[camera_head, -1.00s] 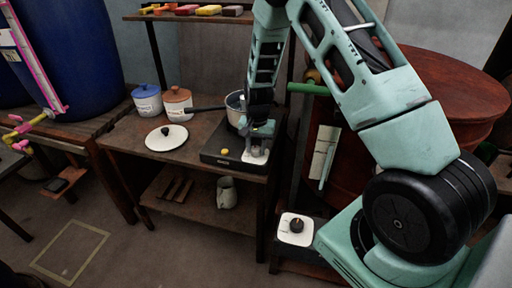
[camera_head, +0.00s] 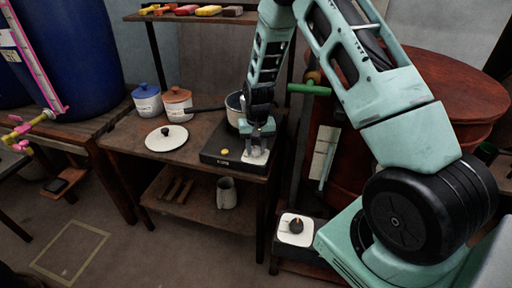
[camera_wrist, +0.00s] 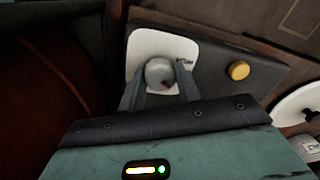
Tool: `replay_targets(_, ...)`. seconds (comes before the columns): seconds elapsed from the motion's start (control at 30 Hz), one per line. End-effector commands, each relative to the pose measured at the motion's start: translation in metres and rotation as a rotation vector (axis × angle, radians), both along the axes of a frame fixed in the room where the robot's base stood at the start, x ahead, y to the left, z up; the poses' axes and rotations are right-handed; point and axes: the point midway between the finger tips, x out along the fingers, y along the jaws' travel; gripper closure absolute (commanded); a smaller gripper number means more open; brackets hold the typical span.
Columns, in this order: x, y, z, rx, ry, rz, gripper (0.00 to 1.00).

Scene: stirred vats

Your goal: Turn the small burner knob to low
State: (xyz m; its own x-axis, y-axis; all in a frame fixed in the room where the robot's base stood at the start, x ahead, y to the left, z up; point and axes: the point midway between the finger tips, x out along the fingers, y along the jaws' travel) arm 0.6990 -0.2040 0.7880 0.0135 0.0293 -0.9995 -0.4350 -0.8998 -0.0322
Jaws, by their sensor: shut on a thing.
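The small burner knob (camera_wrist: 160,73) is a round grey knob with a dark red mark, on a white plate (camera_wrist: 143,45) at one end of the dark burner unit (camera_wrist: 215,60). My gripper (camera_wrist: 161,88) is shut on the knob, one finger on each side of it in the wrist view. In the head view my gripper (camera_head: 256,152) points down at the right end of the burner unit (camera_head: 222,158) and hides the knob. The small lettering on the plate is too blurred to read.
A pot (camera_head: 235,108) stands behind my gripper. A white lid (camera_head: 166,138), a blue-lidded jar (camera_head: 147,100) and an orange-lidded jar (camera_head: 177,103) are to the left. Another knob (camera_head: 296,226) is on a lower box.

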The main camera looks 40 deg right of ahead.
Motion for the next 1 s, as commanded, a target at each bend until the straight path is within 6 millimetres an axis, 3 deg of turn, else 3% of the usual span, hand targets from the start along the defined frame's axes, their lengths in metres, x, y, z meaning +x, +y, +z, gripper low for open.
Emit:
replay_targets(0.17, 0.000, 0.000, 0.000, 0.000, -0.001, -0.001, 0.89)
replay_targets(0.2, 0.000, 0.000, 0.001, 0.000, -0.001, -0.001, 0.61)
replay_targets(0.27, 0.000, 0.000, 0.000, 0.000, -0.001, -0.001, 0.45)
replay_targets(0.67, 0.001, 0.000, 0.008, 0.000, -0.003, -0.001, 0.45)
replay_targets(0.77, 0.001, -0.001, 0.022, -0.001, -0.005, -0.001, 0.45)
replay_targets(1.0, 0.000, -0.002, 0.076, -0.001, -0.006, 0.000, 0.45)
